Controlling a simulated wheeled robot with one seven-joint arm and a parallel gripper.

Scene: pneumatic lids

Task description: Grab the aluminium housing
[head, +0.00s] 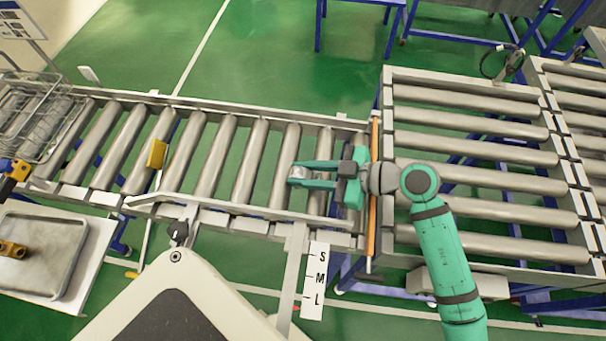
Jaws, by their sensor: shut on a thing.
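My gripper (297,175) reaches left from my green arm, over the right part of the roller conveyor (219,160). Its two green fingers are shut on a small silvery-grey piece at their tips, which looks like the aluminium housing (297,172). The fingers cover part of the housing, so its full shape is hidden. It is over the rollers; whether it touches them cannot be told from this view.
A yellow block (157,154) stands on the conveyor to the left. A wire basket (38,118) is at the far left. A grey tray (40,252) holds a brass-coloured part (12,249). A wider roller section (470,150) is at the right. An S-M-L sign (316,280) stands in front.

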